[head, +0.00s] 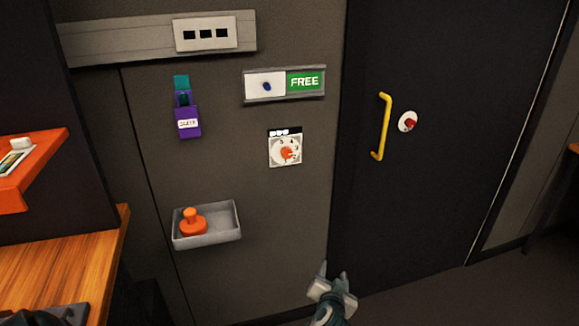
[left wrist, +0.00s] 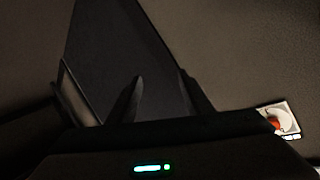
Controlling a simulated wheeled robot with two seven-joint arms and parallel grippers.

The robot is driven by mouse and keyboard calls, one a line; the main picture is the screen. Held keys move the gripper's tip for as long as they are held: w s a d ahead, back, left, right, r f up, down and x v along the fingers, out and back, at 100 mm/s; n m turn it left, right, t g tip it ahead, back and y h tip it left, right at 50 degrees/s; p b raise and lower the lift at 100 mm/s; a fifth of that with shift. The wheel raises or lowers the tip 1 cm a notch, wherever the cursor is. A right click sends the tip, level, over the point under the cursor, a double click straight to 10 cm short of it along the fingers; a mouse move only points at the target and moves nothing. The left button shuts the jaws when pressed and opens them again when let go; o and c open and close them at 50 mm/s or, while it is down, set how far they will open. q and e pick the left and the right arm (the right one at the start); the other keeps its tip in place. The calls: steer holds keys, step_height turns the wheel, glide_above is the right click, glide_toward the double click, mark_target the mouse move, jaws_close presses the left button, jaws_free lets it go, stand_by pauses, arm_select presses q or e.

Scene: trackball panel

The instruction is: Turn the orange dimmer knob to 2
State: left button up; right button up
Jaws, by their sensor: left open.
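The orange dimmer knob (head: 287,153) sits on a square white dial plate (head: 275,161) on the grey wall panel, below the green FREE sign. The dial's marks are too small to read, so I cannot tell its setting. In the left wrist view the knob (left wrist: 274,123) shows at the right edge, partly cut off by my gripper's body. My left gripper (head: 334,271) is at the bottom of the head view, below and to the right of the dial, apart from it. Its fingers (left wrist: 162,86) are open with nothing between them. My right gripper is not in view.
A grey tray (head: 222,238) with an orange object (head: 192,224) juts out below the dial. A purple tag (head: 188,122) hangs at left. A dark door (head: 455,150) with a yellow handle (head: 385,127) stands at right. A wooden desk (head: 70,265) is at lower left.

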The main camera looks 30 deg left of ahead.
arm_select(q)
steer(key=a+r+n+y, duration=0.3)
steer(key=a+r+y, duration=0.1)
steer(key=r, duration=1)
steer(key=a+r+n+g+y, duration=0.1)
steer(key=a+r+n+y, duration=0.3)
steer(key=r, duration=0.9)
steer(key=shift+a+r, duration=0.35)
steer(key=shift+a, duration=0.55)
steer(key=shift+w, duration=0.1)
steer(key=p, duration=0.2)
glide_toward(288, 154)
steer(key=p+x, duration=0.2)
steer(key=x, duration=0.5)
steer(key=shift+r, duration=0.15)
steer(key=shift+x, duration=0.9)
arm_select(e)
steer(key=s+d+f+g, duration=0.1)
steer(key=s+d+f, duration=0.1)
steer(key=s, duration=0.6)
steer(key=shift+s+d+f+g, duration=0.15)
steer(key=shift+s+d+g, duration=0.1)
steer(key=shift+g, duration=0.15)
